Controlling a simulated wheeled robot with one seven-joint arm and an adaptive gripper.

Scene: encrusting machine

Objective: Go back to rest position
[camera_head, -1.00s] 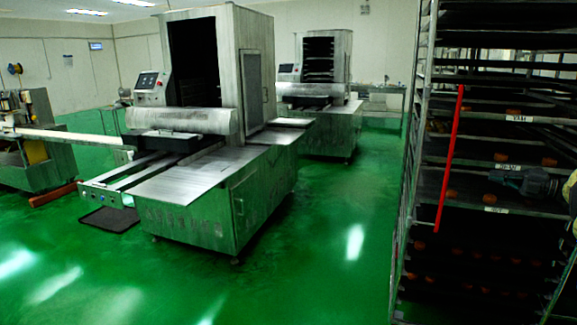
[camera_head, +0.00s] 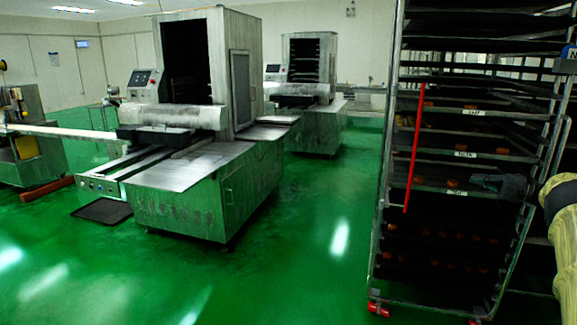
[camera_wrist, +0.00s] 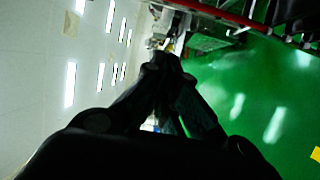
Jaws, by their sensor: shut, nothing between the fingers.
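My gripper (camera_wrist: 166,62) is dark and fills the lower middle of the wrist view. Its fingertips meet, and nothing is held between them. In the head view a dark grey form that looks like my gripper (camera_head: 506,185) shows at the right, in front of the rack (camera_head: 385,215). I cannot tell how far it is from the shelves. The rack carries dark trays with small orange-brown pieces and white labels. A red bar runs down its left front.
A large metal encrusting machine (camera_head: 190,180) stands left of centre, with another machine (camera_head: 310,120) behind it. A dark mat (camera_head: 102,212) lies on the floor. Open green floor (camera_head: 300,250) lies between the machine and the rack. The rack stands on red casters (camera_head: 378,310).

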